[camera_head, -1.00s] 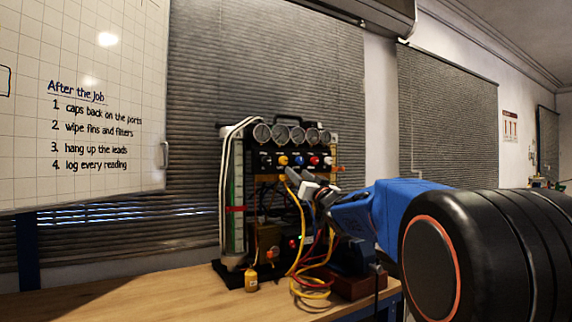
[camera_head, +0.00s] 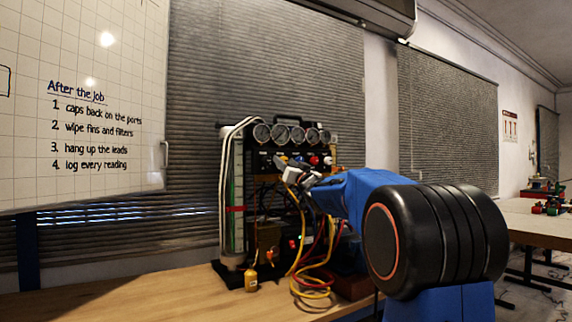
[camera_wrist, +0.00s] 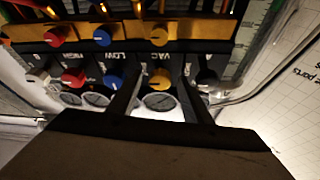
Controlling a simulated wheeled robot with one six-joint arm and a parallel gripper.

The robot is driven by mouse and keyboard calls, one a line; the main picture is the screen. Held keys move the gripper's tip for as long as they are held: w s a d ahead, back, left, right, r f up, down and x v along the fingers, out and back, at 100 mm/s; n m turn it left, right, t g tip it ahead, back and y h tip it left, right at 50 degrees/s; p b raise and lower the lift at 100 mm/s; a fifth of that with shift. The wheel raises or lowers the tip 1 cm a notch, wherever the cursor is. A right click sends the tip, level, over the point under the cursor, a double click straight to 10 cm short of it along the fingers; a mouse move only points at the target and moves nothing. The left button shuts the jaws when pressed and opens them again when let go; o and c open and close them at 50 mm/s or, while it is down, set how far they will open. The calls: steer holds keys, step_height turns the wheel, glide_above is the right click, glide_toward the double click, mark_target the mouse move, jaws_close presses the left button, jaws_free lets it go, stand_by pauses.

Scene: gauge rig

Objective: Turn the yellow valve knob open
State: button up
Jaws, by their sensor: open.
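The yellow valve knob (camera_wrist: 160,77) is on the black panel, under the VAC label in the upside-down wrist view. My gripper (camera_wrist: 161,73) is open, with one finger on either side of this knob. I cannot tell whether the fingers touch it.
A blue knob (camera_wrist: 111,80) and a black knob (camera_wrist: 206,78) flank the yellow one. A second yellow fitting (camera_wrist: 158,36) is in another row. Gauges (camera_head: 280,134) line the panel top. Yellow hoses (camera_head: 313,283) hang below.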

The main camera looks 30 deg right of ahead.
steer(key=shift+c, duration=0.7)
steer(key=c, duration=0.9)
steer(key=shift+d+n+y, duration=0.1)
steer(key=shift+n+y, duration=0.3)
steer(key=shift+n, duration=0.1)
steer(key=n+y, duration=0.2)
steer(key=n, duration=0.2)
steer(key=shift+d, duration=0.15)
steer(key=n+y, duration=0.2)
steer(key=n, duration=0.2)
steer(key=n+g+y, duration=0.1)
steer(key=n+y, duration=0.1)
steer(key=n, duration=0.2)
steer(key=shift+d+r+g, duration=0.1)
steer(key=shift+g, duration=0.2)
steer(key=n+g, duration=0.1)
steer(key=n, duration=0.2)
steer(key=n+g+y, duration=0.1)
steer(key=n, duration=0.1)
steer(key=shift+r+n+y, duration=0.1)
steer(key=shift+n+y, duration=0.2)
steer(key=shift+n, duration=0.1)
steer(key=n+g, duration=0.1)
steer(key=n, duration=0.3)
steer(key=shift+g, duration=0.3)
steer(key=shift+n, duration=0.4)
